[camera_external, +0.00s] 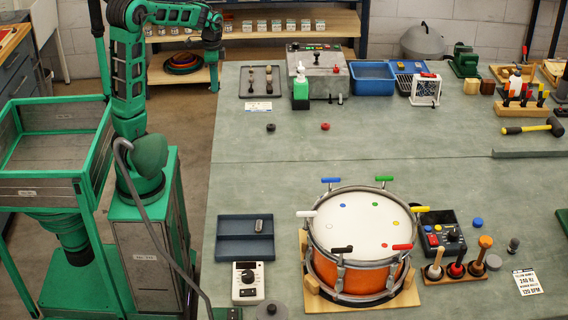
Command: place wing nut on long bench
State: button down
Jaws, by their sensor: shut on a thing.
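The long bench (400,150) is the large grey-green surface filling the middle and right. My gripper (214,86) hangs pointing down from the bent arm, at the bench's far left edge in the picture. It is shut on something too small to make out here. I cannot pick out a wing nut with certainty anywhere in view. A small grey metal piece (259,226) sits in the dark blue two-part tray (232,247) at the bench's near left.
An orange drum (325,262) with coloured T-handles stands at the near middle. The bench's middle is mostly clear.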

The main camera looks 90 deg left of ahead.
jog(key=shift+s+a+f, duration=0.1)
jog(key=shift+s+a, duration=0.05)
jog(key=shift+a, duration=0.05)
jog(key=w+d+f, duration=0.2)
jog(key=w, duration=0.1)
jog(key=w+d+f, duration=0.4)
jog(key=w+d, duration=0.1)
jog(key=shift+w+f, duration=0.35)
jog(key=shift+f, duration=2.05)
jog(key=shift+d+f, duration=0.1)
jog(key=shift+f, duration=0.05)
jog(key=c, duration=2)
grip_release()
jog(key=shift+o, duration=0.7)
